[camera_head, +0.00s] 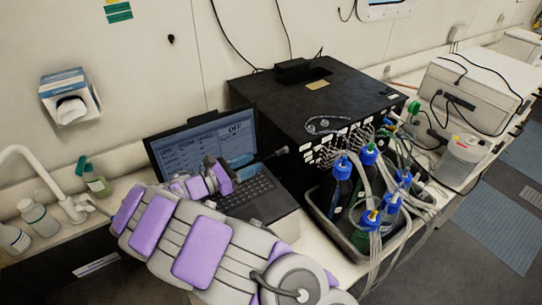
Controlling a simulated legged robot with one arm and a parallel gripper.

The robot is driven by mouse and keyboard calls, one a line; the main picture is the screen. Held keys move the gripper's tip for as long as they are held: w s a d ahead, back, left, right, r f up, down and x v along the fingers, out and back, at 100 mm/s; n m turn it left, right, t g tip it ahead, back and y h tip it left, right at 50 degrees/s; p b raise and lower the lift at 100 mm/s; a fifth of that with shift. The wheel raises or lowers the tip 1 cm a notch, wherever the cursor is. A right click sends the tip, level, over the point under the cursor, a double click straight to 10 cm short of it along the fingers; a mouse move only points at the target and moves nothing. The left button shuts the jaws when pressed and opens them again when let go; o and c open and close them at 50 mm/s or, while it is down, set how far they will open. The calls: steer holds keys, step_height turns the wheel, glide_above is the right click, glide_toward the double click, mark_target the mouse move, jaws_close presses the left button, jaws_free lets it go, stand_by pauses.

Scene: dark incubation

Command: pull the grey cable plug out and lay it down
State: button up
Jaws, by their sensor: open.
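My gripper (257,166) is open, in front of the laptop (205,133) and above its keyboard. Its fingers point right, towards the front of a black box (300,90). That front carries rows of small ports with plugs and thin cables (332,154).
A tray (352,243) of blue-capped bottles (342,168) with tubing stands right of the laptop. White instruments (470,90) stand further right. Bottles (38,217) and a white tap (35,160) are at the left. Loose tubes hang over the bench's front edge.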

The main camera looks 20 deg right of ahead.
mark_target(276, 155)
steer(key=x, duration=0.5)
steer(key=s+x, duration=0.1)
steer(key=x, duration=0.1)
steer(key=shift+w+d+b, duration=0.15)
steer(key=shift+d+b, duration=0.15)
steer(key=shift+d, duration=0.2)
steer(key=shift+w+d, duration=0.15)
steer(key=shift+d, duration=0.05)
steer(key=shift+w+a+p, duration=0.25)
steer(key=shift+a+p, duration=0.1)
steer(key=shift+a, duration=0.2)
steer(key=shift+d+f, duration=0.1)
steer(key=shift+d, duration=1.2)
steer(key=shift+a, duration=1.15)
steer(key=shift+s+p+x, duration=0.2)
steer(key=shift+p+x, duration=0.3)
steer(key=shift+x, duration=0.45)
steer(key=shift+a, duration=0.75)
steer(key=shift+s+d+p, duration=0.25)
steer(key=shift+d+p, duration=0.1)
steer(key=shift+d, duration=0.35)
